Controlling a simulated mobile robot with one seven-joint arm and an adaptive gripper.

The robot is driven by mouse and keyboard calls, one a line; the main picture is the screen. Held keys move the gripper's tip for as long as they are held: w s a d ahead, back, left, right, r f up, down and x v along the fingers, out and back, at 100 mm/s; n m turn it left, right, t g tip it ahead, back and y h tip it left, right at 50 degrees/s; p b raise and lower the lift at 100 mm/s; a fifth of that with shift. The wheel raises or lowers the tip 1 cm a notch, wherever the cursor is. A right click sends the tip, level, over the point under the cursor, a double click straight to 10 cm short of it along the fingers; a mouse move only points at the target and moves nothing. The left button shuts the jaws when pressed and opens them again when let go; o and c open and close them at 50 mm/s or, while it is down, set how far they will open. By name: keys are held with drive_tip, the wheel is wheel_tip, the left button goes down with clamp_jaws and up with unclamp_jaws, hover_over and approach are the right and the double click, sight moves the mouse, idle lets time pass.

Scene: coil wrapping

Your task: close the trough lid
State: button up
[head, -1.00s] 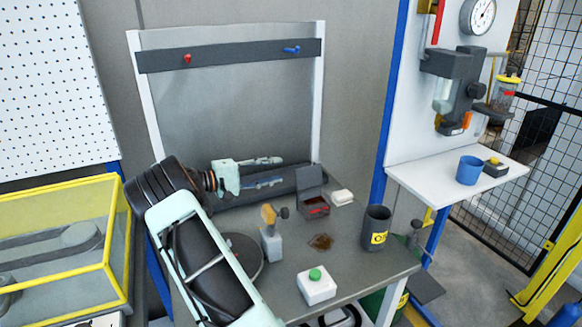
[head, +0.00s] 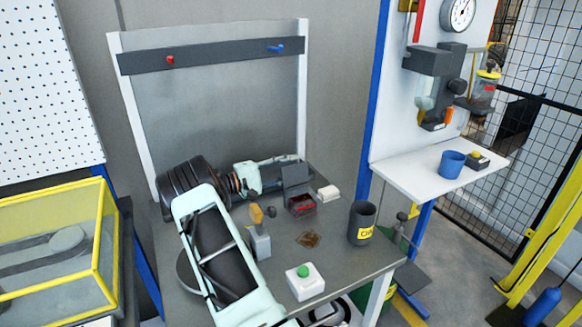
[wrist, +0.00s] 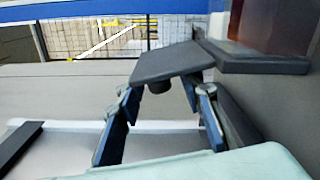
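The trough is a small dark box (head: 302,207) with red inside, on the bench in the head view. Its dark lid (head: 295,174) stands open, raised at the box's back left side. The trough's edge (wrist: 255,64) shows at the right.
In front are a brown patch (head: 309,239), a grey stand with an orange-yellow top (head: 259,240), a green button box (head: 305,281) and a dark oil cup (head: 362,224). The bench between them is clear.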

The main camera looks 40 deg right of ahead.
drive_tip(key=shift+d, duration=0.1)
drive_tip(key=shift+c, duration=0.6)
clamp_jaws()
